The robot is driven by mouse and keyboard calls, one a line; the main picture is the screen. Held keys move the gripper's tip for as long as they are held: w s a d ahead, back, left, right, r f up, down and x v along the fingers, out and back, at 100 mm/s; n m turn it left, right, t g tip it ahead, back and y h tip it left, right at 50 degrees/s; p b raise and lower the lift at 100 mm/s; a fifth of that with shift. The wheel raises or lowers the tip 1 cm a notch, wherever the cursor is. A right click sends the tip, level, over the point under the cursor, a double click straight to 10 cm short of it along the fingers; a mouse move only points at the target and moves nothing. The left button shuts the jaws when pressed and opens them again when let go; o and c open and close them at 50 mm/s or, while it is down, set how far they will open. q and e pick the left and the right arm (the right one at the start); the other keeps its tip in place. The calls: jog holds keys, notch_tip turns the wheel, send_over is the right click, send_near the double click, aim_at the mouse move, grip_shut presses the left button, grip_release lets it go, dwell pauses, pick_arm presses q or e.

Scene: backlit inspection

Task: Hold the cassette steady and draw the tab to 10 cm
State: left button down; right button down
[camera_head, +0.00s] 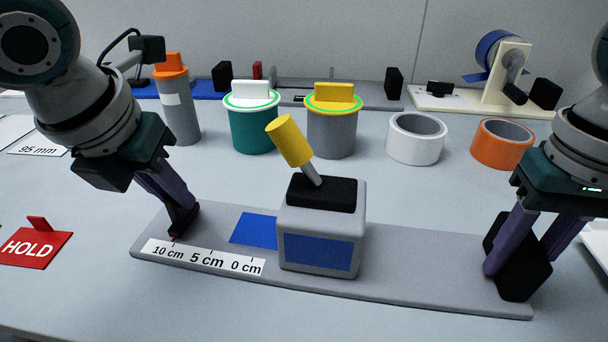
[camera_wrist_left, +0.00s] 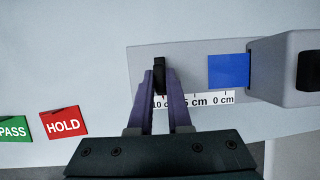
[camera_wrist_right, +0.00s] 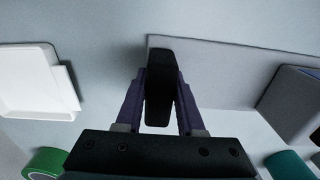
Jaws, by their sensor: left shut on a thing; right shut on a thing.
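The cassette (camera_head: 322,225) is a grey box with a blue front panel, a black top and a tilted yellow-headed lever (camera_head: 289,141). It stands on a long grey base plate (camera_head: 420,265). A flat blue strip (camera_head: 254,229) lies at its left side and also shows in the left wrist view (camera_wrist_left: 228,71). My left gripper (camera_head: 183,218) is shut on a small black tab (camera_wrist_left: 159,77) beside the 10 cm mark of the scale (camera_head: 204,257). Bare grey shows between tab and blue strip. My right gripper (camera_head: 515,265) is shut on a black block (camera_wrist_right: 160,85) at the plate's right end.
A red HOLD sign (camera_head: 36,246) lies left of the plate, with a green PASS sign (camera_wrist_left: 13,128) beyond it. Behind stand a teal canister (camera_head: 252,130), a grey canister (camera_head: 331,135), a white roll (camera_head: 416,140) and an orange roll (camera_head: 501,144). A white tray (camera_wrist_right: 30,82) lies near my right gripper.

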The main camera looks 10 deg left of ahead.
jog(key=shift+s+d+f, duration=0.1)
jog(key=shift+f, duration=0.05)
pick_arm(q)
jog(key=c, duration=1.1)
grip_release()
jog(key=v, duration=1.2)
jog(key=shift+w+r, duration=0.1)
pick_arm(e)
jog(key=shift+c, duration=2.2)
grip_release()
